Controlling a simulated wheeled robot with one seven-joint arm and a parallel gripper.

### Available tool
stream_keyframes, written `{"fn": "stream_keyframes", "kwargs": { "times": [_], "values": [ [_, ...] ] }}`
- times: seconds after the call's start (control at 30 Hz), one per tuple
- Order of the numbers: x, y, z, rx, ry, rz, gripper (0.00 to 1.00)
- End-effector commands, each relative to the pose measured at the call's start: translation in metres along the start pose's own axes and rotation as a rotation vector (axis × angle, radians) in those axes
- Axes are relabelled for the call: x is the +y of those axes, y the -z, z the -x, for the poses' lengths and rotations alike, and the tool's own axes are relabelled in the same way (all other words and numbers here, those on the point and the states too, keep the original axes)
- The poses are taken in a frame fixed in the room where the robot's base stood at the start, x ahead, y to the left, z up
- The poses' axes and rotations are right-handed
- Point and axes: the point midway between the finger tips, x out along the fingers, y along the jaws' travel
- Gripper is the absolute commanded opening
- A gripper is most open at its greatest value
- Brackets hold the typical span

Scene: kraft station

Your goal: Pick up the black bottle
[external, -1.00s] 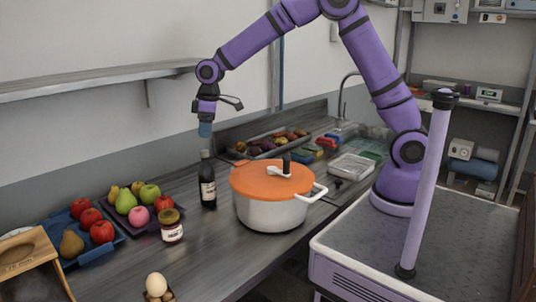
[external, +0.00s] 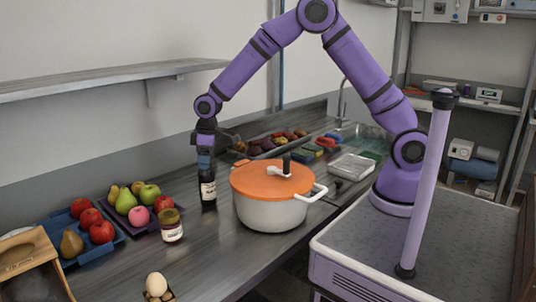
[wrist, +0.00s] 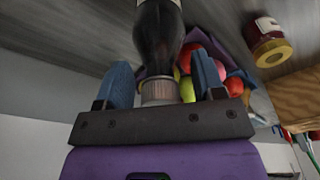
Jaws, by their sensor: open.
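The black bottle (external: 208,190) stands upright on the counter, left of the orange-lidded pot, with a white label on its side. My gripper (external: 205,160) is pointing down at the bottle's top. In the wrist view the bottle (wrist: 160,40) runs down between the two blue fingers of my gripper (wrist: 163,85), with its neck and cap in the gap. The fingers are open, and a gap shows on each side of the neck. In the external view the fingers hide the bottle's top.
The white pot (external: 268,212) with an orange lid (external: 262,182) stands close on the right. A labelled jar (external: 171,228) and fruit trays (external: 95,252) are on the left. A shelf (external: 110,80) runs along the wall. A tray of produce (external: 232,153) lies behind.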

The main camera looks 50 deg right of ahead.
Motion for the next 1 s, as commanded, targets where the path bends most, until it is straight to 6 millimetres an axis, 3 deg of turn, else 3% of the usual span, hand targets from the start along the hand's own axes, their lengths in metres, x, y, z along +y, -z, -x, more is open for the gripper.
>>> {"fn": "stream_keyframes", "kwargs": {
  "times": [0.17, 0.47, 0.83, 1.0],
  "values": [
    [0.000, 0.000, 0.000, 0.001, 0.000, 0.000, 0.63],
    [0.000, 0.000, 0.000, 0.001, 0.000, 0.001, 0.00],
    [0.000, 0.001, 0.002, 0.003, 0.000, 0.001, 0.00],
    [0.000, 0.004, 0.018, 0.006, -0.001, 0.001, 0.00]
  ]
}}
